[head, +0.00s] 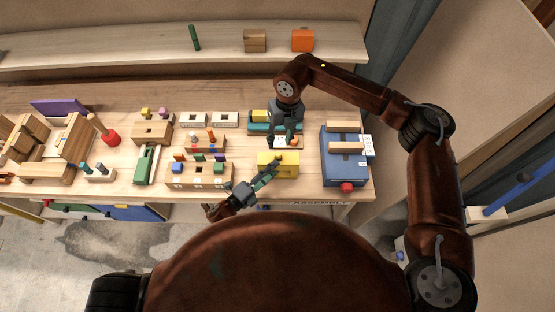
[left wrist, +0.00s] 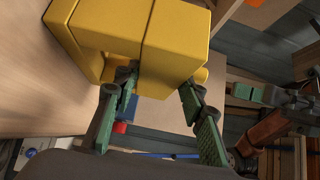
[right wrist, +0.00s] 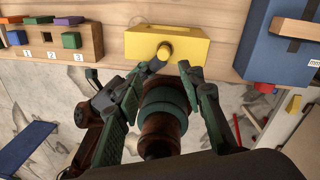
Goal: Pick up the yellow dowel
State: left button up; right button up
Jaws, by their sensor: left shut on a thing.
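A yellow block (head: 278,158) stands near the table's front edge. My left gripper (head: 274,166) reaches the block from the front. In the left wrist view its fingers (left wrist: 160,82) stand apart at the block's edge, shut on the block (left wrist: 172,35); the contact is partly hidden. In the head view the right arm hangs over the table behind the block.
A teal tray (head: 262,127) with coloured pieces lies behind the block. A blue box (head: 343,170) with a red knob stands to the right. A numbered wooden block (head: 200,176) with coloured pieces stands to the left. The table edge is close in front.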

aim_at(278, 154)
jog(key=d+r+m+y, duration=0.2)
jog(key=d+m+y, duration=0.15)
jog(key=m, duration=1.55)
jog(key=shift+g, duration=0.3)
jog(key=x, duration=0.3)
jog(key=w+d+x, duration=0.1)
jog(key=x, duration=0.1)
jog(key=shift+s+a+f, duration=0.1)
jog(key=shift+a+f, duration=0.05)
jog(key=shift+f, duration=0.3)
jog(key=shift+w+x, duration=0.15)
jog(key=shift+x, duration=1.35)
jog(key=shift+w+x, duration=0.15)
jog(key=shift+x, duration=1.4)
jog(key=shift+c, duration=0.6)
jog(key=c, duration=0.8)
